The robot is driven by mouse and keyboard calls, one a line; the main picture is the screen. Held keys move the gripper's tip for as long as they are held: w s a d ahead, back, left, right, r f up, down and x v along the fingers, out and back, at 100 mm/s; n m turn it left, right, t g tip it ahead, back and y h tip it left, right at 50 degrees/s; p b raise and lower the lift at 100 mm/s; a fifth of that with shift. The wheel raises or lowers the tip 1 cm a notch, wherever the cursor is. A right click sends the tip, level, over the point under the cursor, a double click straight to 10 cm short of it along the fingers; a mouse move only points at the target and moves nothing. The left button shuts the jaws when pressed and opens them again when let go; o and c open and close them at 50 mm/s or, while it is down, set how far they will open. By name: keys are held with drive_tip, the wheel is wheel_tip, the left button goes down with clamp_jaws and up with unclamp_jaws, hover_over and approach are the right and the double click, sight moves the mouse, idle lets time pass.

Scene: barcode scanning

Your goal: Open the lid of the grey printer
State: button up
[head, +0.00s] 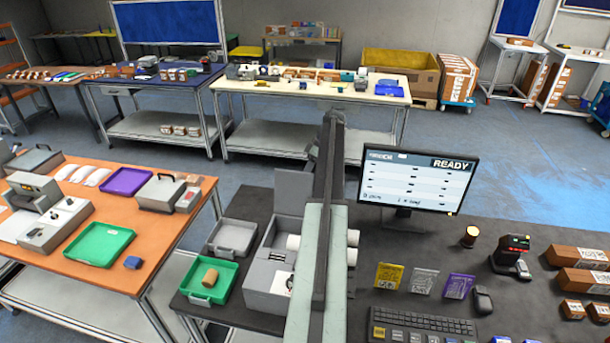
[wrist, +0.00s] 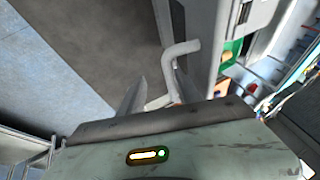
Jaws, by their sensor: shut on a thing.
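The grey printer (head: 270,275) stands on the dark table left of my arm. Its grey lid panel (head: 293,190) stands raised and upright at the back of the body, with a white roll (head: 293,241) in view beside my arm. In the wrist view, a pale grey bent handle (wrist: 182,50) reaches between the fingers of my gripper (wrist: 160,75). My gripper is shut on this handle. The handle's lower end is partly hidden by the gripper body. In the head view my arm hides the gripper and the printer's right side.
A green tray (head: 192,293) with a brown cylinder (head: 210,277) and a grey tray (head: 232,237) lie left of the printer. A monitor (head: 415,178), keyboard (head: 420,325) and scanner (head: 512,255) stand to the right. An orange-topped table (head: 185,222) is farther left.

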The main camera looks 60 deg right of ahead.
wheel_tip(320, 180, up, 5)
drive_tip(key=p, duration=0.5)
drive_tip(key=s+a, duration=0.9)
drive_tip(key=a, duration=0.4)
drive_tip(key=shift+a, duration=0.2)
